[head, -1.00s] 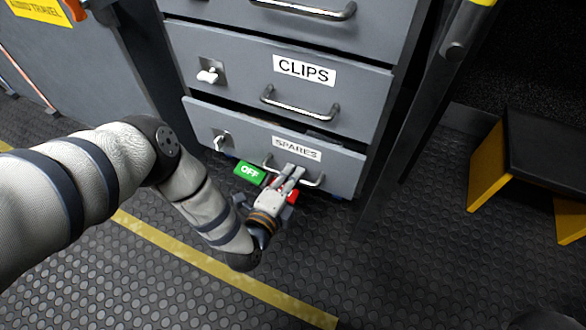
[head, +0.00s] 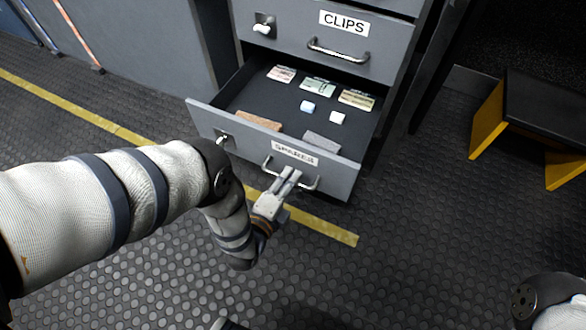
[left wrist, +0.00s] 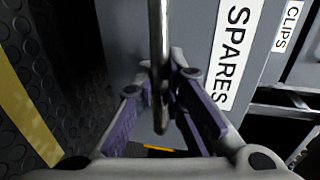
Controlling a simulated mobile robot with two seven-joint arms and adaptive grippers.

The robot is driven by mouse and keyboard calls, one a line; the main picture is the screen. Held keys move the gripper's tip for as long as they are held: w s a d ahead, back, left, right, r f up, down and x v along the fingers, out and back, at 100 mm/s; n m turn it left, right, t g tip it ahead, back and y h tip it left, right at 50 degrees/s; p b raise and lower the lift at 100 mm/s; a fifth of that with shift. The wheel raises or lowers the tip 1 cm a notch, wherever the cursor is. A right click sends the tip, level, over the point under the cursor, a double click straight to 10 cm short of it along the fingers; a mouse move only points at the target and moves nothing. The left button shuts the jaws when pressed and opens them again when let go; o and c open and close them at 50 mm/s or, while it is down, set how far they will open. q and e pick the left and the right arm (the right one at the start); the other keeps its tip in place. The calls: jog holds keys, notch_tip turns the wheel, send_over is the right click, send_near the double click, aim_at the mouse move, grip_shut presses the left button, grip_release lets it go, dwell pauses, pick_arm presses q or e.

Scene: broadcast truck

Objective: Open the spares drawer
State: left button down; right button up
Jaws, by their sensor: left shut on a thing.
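The spares drawer (head: 330,172) is the lowest drawer of the grey cabinet and stands well open in the head view. Its front carries a SPARES label, which also shows in the left wrist view (left wrist: 236,45). My left gripper (head: 287,180) is shut on the drawer's metal bar handle (head: 312,186). In the left wrist view the handle (left wrist: 158,40) runs between the fingers (left wrist: 160,100). A latch knob (head: 224,138) sits on the left of the drawer front. My right gripper is not in view; only part of my right arm shows at the lower right.
Inside the drawer lie several flat packets (head: 318,87), two small pale blocks, a brown block (head: 253,121) and a grey block (head: 322,142). The closed CLIPS drawer (head: 380,62) is above. A black and yellow step (head: 540,115) stands at right. The floor in front is clear.

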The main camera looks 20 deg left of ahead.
pick_arm(q)
jog(key=shift+v, duration=0.85)
jog(key=shift+d+f, duration=0.1)
jog(key=shift+f, duration=0.05)
jog(key=c, duration=1.7)
grip_release()
jog(key=shift+o, duration=0.2)
jog(key=v, duration=1.2)
